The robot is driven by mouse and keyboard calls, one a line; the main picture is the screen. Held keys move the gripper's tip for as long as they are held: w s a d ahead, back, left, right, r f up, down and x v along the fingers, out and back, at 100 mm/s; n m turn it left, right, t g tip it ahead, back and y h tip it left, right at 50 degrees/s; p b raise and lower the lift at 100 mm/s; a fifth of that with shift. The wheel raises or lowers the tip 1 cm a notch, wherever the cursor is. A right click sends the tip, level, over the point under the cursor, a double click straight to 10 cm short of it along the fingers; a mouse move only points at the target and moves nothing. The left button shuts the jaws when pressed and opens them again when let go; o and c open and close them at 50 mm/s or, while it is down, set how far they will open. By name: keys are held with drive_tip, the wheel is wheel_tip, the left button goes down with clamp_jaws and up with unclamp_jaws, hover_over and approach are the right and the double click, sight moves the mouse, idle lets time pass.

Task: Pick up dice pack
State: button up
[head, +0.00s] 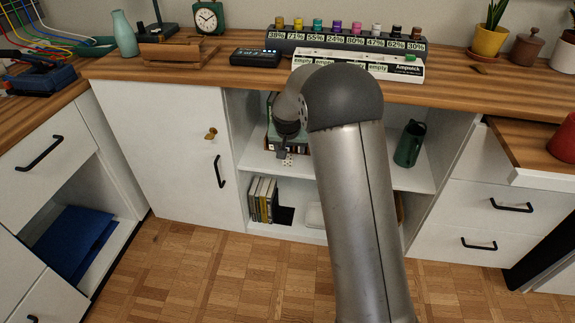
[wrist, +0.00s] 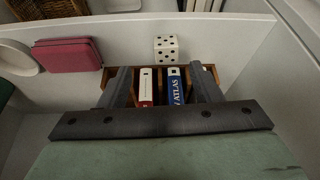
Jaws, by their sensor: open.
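The dice pack (wrist: 166,48), a white block with black pips, is upper middle in the wrist view. It lies just beyond my fingertips, roughly centred between them. In the head view the dice pack (head: 287,161) shows small inside the open cabinet, just below my gripper (head: 284,146). My gripper (wrist: 160,70) is open, its two dark fingers apart with nothing held. A wooden holder (wrist: 103,98) with a red-and-white book (wrist: 146,86) and a blue atlas (wrist: 175,86) shows between and behind the fingers. My arm hides part of the cabinet in the head view.
A pink box (wrist: 67,55) and a white round dish (wrist: 16,58) lie left in the wrist view. A pale cabinet panel (wrist: 245,45) is at the right. In the head view a green cup (head: 409,144) stands on the right shelf and books (head: 262,199) stand below.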

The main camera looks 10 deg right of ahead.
sight(288, 159)
drive_tip(key=b+x, duration=0.1)
drive_tip(key=x, duration=0.1)
drive_tip(key=b+x, duration=0.1)
drive_tip(key=x, duration=0.2)
drive_tip(key=a+b+x, duration=0.1)
drive_tip(key=x, duration=0.2)
drive_tip(key=shift+w, duration=0.25)
drive_tip(key=c, duration=1.1)
